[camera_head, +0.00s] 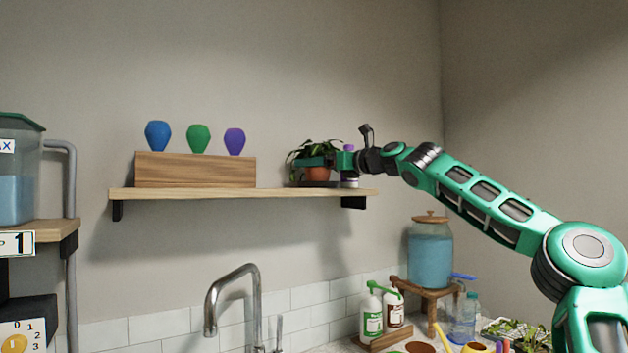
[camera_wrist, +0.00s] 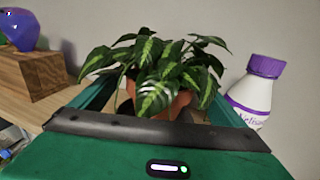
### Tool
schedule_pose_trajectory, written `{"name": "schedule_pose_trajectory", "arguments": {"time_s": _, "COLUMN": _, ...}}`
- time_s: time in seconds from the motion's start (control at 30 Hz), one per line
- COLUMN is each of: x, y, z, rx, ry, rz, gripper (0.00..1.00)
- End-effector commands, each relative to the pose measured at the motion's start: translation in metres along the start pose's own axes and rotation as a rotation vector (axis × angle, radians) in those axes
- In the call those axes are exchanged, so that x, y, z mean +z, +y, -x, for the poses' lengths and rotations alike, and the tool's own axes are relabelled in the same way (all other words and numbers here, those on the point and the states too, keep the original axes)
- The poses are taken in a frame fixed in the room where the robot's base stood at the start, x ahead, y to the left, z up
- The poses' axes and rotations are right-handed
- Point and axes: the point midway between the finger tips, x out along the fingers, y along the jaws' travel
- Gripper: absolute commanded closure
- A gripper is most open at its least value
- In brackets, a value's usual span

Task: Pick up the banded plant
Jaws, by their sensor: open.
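The plant (camera_head: 310,150) has dark green leaves with pale green stripes and stands upright in a terracotta pot (camera_head: 318,174) on the right part of the wooden wall shelf (camera_head: 240,193). In the wrist view, the plant (camera_wrist: 165,72) fills the middle and its leaves hide much of the pot (camera_wrist: 172,104). My gripper (camera_head: 312,162) is at the pot, with its jaws apart. In the wrist view, one green finger is on each side of the pot. I cannot tell whether either finger touches it.
A white bottle with a purple cap (camera_wrist: 257,92) stands close to the right of the pot. A wooden block (camera_head: 195,170) with blue, green and purple vases is farther left on the shelf. Bare shelf lies between block and plant. The wall is close behind.

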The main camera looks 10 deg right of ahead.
Motion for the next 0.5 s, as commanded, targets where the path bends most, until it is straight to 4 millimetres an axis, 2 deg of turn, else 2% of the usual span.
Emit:
{"name": "schedule_pose_trajectory", "arguments": {"time_s": 0.33, "x": -0.0001, "y": 0.0004, "z": -0.0051, "rx": 0.0, "ry": 0.0, "rz": 0.0, "gripper": 0.06}}
{"name": "schedule_pose_trajectory", "arguments": {"time_s": 0.37, "x": -0.0001, "y": 0.0005, "z": -0.0052, "rx": 0.0, "ry": 0.0, "rz": 0.0, "gripper": 0.1}}
{"name": "schedule_pose_trajectory", "arguments": {"time_s": 0.5, "x": 0.0, "y": 0.0009, "z": -0.0052, "rx": 0.001, "ry": 0.0, "rz": 0.0, "gripper": 0.44}}
